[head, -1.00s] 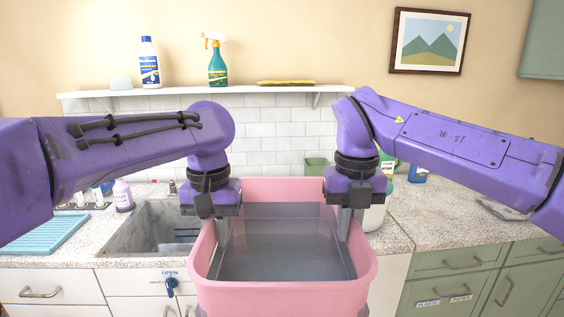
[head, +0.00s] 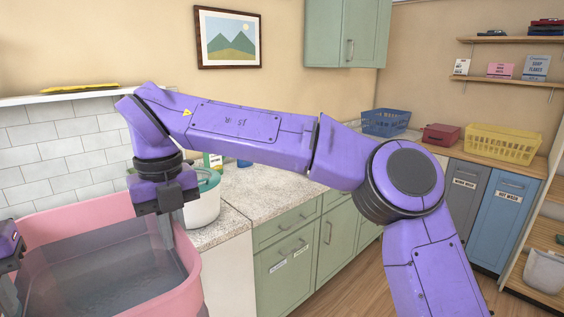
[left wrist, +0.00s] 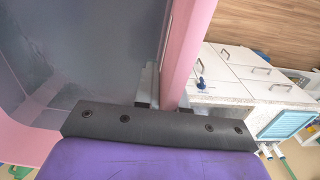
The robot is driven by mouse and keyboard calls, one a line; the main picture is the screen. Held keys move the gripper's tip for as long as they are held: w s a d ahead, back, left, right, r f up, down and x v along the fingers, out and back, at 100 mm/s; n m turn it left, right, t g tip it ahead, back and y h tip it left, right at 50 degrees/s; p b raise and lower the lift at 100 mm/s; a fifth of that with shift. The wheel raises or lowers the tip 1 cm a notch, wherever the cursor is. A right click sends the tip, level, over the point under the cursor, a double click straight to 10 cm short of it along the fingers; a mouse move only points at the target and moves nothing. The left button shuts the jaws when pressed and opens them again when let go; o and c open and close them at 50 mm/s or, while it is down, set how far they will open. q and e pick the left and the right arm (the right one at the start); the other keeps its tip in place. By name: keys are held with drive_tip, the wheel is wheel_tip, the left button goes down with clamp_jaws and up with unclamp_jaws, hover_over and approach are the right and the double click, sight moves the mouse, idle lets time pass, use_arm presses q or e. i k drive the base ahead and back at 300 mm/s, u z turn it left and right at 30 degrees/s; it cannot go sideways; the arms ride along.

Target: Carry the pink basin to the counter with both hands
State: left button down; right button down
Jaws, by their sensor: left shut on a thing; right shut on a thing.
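The pink basin (head: 185,272) is at the lower left of the head view, partly cut off by the frame, and holds what looks like grey water. My right gripper (head: 168,228) is shut on the basin's right wall, one finger showing inside it. My left gripper (head: 10,285) is only partly seen at the left edge, by the opposite wall. In the left wrist view its fingers (left wrist: 164,92) straddle the pink wall (left wrist: 183,45). The speckled counter (head: 262,190) runs behind and right of the basin.
A white pot with a green rim (head: 204,200) stands on the counter close to the right gripper. Green cabinets (head: 290,255) are below. A blue basket (head: 385,121), a red box (head: 441,134) and a yellow basket (head: 505,145) stand farther right.

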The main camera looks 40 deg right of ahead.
sight(262, 188)
drive_tip(key=k, duration=0.55)
drive_tip(key=z, duration=0.5)
drive_tip(key=i, duration=0.45)
drive_tip(key=z, duration=1.1)
drive_tip(key=i, duration=0.8)
drive_tip(key=z, duration=0.4)
drive_tip(key=i, duration=1.1)
drive_tip(key=u, duration=0.7)
drive_tip(key=i, duration=0.65)
drive_tip(key=u, duration=0.95)
drive_tip(key=i, duration=0.3)
drive_tip(key=u, duration=0.35)
